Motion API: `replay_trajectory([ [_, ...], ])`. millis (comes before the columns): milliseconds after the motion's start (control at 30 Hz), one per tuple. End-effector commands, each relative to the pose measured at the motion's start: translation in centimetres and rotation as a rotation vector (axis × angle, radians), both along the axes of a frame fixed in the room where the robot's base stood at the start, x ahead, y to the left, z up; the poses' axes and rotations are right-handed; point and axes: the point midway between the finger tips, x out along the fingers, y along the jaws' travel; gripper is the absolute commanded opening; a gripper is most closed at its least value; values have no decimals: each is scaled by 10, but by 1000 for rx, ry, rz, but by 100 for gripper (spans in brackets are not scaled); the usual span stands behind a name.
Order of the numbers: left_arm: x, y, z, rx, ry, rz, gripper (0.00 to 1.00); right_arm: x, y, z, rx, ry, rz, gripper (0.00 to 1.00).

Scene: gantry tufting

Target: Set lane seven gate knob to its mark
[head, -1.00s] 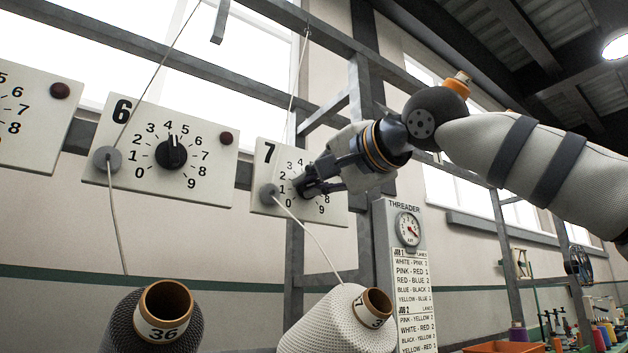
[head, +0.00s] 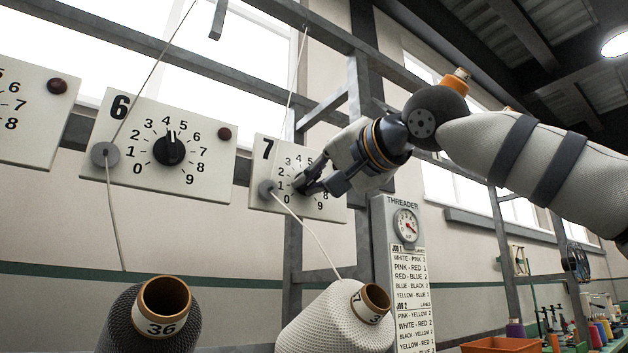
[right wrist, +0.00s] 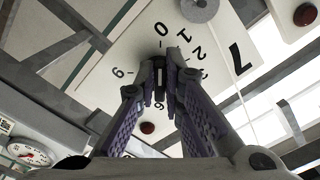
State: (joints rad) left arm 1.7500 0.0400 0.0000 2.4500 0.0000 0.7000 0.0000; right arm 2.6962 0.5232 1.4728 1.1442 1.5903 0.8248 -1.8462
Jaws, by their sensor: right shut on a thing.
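The lane seven panel (head: 264,204) is a white plate with a black 7 and a dial of digits, in the middle of the head view. My right gripper (head: 306,185) reaches in from the right, with its fingers closed around the knob at the dial's centre. The fingers cover the knob almost wholly, so I cannot read its pointer. In the right wrist view my right gripper (right wrist: 161,72) has its fingertips together at the panel (right wrist: 208,38), which appears upside down, with the digits around them. My left gripper is not in view.
The lane six panel (head: 207,171) stands to the left, its knob (head: 169,149) pointing near 4. A grey thread guide (head: 267,189) with a white yarn sits at panel seven's left edge. Yarn cones (head: 330,325) stand below. The threader board (head: 409,270) is right of the panel.

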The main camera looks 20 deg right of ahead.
Motion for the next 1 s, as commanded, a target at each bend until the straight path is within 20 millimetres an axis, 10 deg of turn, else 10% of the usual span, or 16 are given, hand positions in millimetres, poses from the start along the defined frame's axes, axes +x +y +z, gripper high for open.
replay_trajectory([
  [133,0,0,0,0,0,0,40,0,0,0,-1,0,-1,0],
  [233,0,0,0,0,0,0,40,0,0,0,-1,0,-1,29],
  [567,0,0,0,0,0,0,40,-3,-2,1,-1,-1,-1,29],
  [1000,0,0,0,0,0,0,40,-98,-37,1,0,-3,-1,29],
])
